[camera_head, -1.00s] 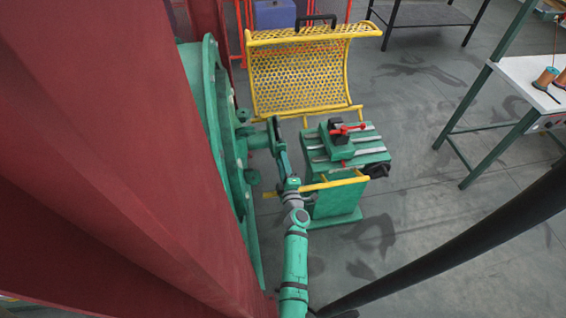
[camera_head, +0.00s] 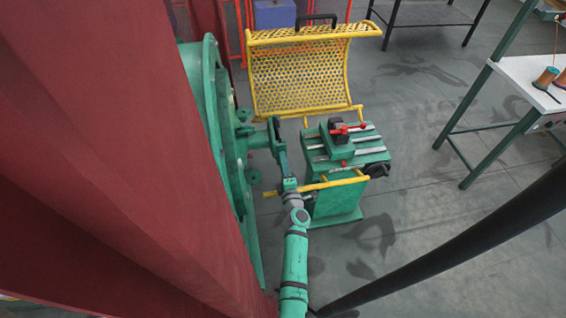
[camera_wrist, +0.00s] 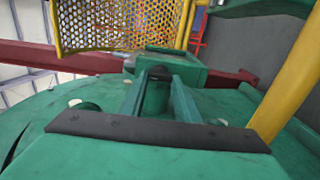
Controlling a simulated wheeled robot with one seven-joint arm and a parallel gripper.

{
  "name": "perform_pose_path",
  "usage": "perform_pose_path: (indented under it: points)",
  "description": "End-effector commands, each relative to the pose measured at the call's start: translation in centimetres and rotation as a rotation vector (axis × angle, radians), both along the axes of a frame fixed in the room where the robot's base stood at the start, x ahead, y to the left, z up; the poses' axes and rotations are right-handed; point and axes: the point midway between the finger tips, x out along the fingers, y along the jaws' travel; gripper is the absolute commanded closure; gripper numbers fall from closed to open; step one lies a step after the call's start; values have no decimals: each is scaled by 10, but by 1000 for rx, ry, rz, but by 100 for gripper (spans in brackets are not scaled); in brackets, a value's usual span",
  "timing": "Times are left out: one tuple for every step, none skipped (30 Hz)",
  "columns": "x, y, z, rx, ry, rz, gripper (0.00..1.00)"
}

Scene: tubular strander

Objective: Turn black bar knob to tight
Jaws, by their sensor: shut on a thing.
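A yellow perforated guard (camera_head: 295,80) stands behind my gripper. A green pedestal (camera_head: 337,200) with a slotted top, red-handled clamp and yellow rail is close on the right. Dark red panels (camera_head: 130,150) fill the left. Open grey floor (camera_head: 430,190) lies farther right.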

Motion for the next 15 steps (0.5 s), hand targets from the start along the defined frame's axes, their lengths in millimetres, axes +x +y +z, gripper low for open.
perform_pose_path:
  points:
    - [0,1,0,-2,0,2,66]
    - [0,1,0,-2,0,2,59]
    - [0,1,0,-2,0,2,52]
    - [0,1,0,-2,0,2,52]
    - [0,1,0,-1,0,2,52]
    - [0,1,0,-1,0,1,52]
    - [0,1,0,-1,0,1,52]
    - [0,1,0,-1,0,1,52]
    - [0,1,0,-1,0,1,52]
    - [0,0,0,-1,0,1,52]
    - [0,0,0,0,0,1,52]
    - [-1,0,0,0,0,1,52]
    - [-2,0,0,0,0,0,52]
    - [-3,0,0,1,0,0,52]
    - [-6,-1,-1,1,0,0,52]
